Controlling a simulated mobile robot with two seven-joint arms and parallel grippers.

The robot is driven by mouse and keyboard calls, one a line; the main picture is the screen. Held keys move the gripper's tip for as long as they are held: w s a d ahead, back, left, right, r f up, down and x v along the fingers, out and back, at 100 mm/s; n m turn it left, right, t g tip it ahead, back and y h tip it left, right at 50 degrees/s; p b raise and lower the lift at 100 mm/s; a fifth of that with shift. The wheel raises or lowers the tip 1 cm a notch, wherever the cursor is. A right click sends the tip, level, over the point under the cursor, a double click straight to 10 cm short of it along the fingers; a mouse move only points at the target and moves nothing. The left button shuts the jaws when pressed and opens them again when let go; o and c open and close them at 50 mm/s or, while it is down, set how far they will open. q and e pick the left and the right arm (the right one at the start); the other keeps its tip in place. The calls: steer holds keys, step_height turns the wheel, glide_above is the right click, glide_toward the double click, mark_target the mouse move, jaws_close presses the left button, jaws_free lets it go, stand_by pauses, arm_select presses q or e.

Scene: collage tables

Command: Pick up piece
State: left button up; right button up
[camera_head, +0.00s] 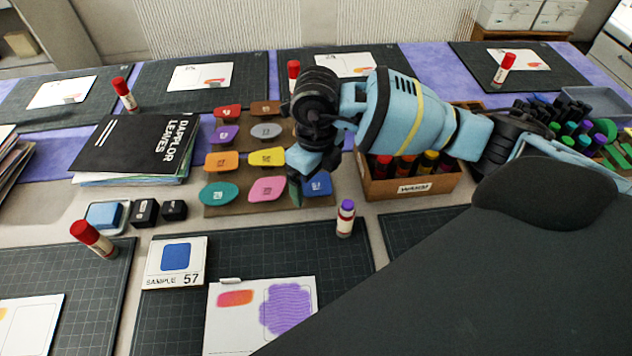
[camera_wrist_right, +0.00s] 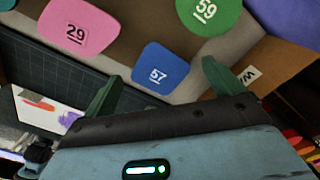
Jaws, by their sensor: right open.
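Several coloured pieces lie in rows on a brown board (camera_head: 236,204). A blue piece marked 57 (camera_wrist_right: 160,66) lies near the board's edge, and part of it shows in the head view (camera_head: 319,185) beside my gripper. My right gripper (camera_head: 309,180) is over that corner of the board. In the right wrist view its green fingers (camera_wrist_right: 163,88) are spread apart with nothing between them, and the blue piece lies just beyond, between their lines. A sample card marked 57 (camera_head: 176,262) with a blue square stands at the lower left.
A pink piece marked 29 (camera_wrist_right: 78,27) and a green piece marked 59 (camera_wrist_right: 208,14) lie near the blue one. A cardboard box of bottles (camera_head: 412,187) stands right of the board.

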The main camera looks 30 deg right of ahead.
steer(key=c, duration=0.7)
steer(key=shift+c, duration=0.2)
